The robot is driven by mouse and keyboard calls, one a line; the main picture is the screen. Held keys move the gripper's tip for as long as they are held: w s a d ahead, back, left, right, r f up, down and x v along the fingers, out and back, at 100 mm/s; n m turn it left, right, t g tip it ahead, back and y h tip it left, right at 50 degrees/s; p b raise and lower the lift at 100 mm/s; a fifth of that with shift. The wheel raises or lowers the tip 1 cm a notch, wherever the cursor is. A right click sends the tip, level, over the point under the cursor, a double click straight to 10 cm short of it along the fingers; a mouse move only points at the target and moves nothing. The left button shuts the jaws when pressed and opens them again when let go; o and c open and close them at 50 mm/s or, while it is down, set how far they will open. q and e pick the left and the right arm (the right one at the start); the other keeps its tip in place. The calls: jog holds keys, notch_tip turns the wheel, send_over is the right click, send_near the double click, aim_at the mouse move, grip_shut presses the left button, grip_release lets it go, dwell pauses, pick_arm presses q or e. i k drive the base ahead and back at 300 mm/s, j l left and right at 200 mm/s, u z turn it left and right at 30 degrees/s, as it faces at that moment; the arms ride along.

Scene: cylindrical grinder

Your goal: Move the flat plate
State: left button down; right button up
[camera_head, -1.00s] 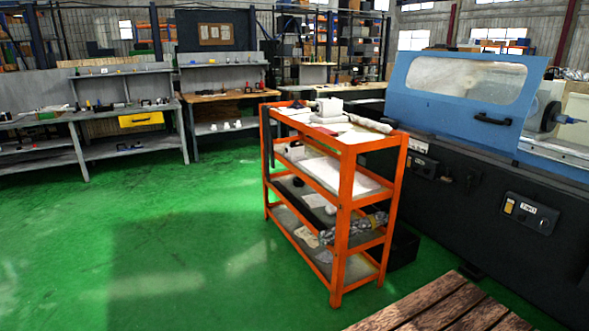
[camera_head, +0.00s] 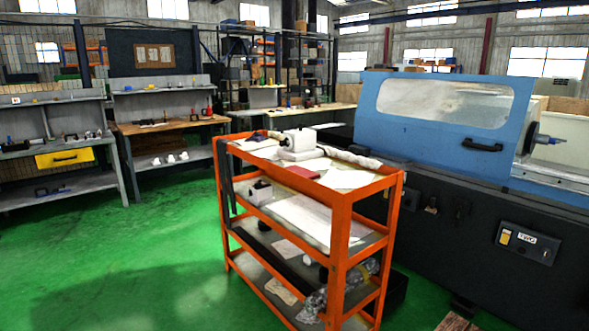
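I cannot tell for certain which thing is the flat plate. On the top shelf of the orange cart (camera_head: 338,200) lie a small flat dark red piece (camera_head: 303,172) and flat pale sheets (camera_head: 350,179). A white block-shaped device (camera_head: 299,142) stands among them. A larger flat white sheet (camera_head: 305,215) lies on the shelf below. Neither of my grippers is in view.
The blue and dark grinder (camera_head: 445,110) stands close behind the cart on the right. Workbenches (camera_head: 175,125) line the back left, one with a yellow drawer (camera_head: 64,157). The green floor (camera_head: 130,245) left of the cart is clear.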

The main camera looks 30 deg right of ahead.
aim_at(304, 172)
jog(key=i+j+z, duration=0.1)
jog(key=i+z, duration=0.15)
jog(key=i, duration=0.3)
jog(key=i+j+z, duration=0.3)
jog(key=i, duration=0.25)
jog(key=i+j+z, duration=0.15)
jog(key=i+z, duration=0.15)
jog(key=z, duration=0.2)
jog(key=i+j+z, duration=0.25)
jog(key=z, duration=0.2)
jog(key=i, duration=0.05)
